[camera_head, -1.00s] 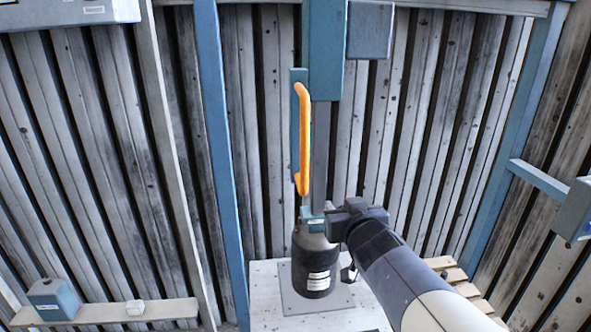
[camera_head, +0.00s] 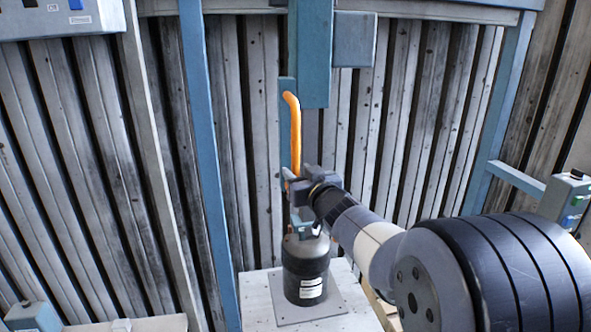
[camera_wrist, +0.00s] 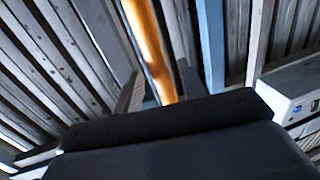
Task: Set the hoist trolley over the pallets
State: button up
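The blue hoist trolley column (camera_head: 313,60) hangs at top centre against the wall, with an orange handle (camera_head: 293,125) upright on its left side. The handle also crosses the top of the wrist view (camera_wrist: 150,45). A dark cylinder with white labels (camera_head: 306,268) stands below the column. My gripper (camera_head: 292,182) is at the lower end of the handle. In the wrist view its two fingers (camera_wrist: 160,92) stand apart with the orange bar between them; I cannot tell whether they touch it. A sliver of the wooden pallet (camera_head: 378,306) shows at lower right, mostly hidden by my arm.
The cylinder stands on a grey plate on a pale platform (camera_head: 257,302). A blue post (camera_head: 205,150) stands left of it. A control box (camera_head: 566,200) is at right, another box (camera_head: 62,18) at upper left. A small blue box (camera_head: 33,316) sits at lower left.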

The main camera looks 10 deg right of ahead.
jog(key=shift+w+a, duration=0.2)
jog(key=shift+w, duration=0.85)
jog(key=shift+c, duration=0.3)
grip_shut()
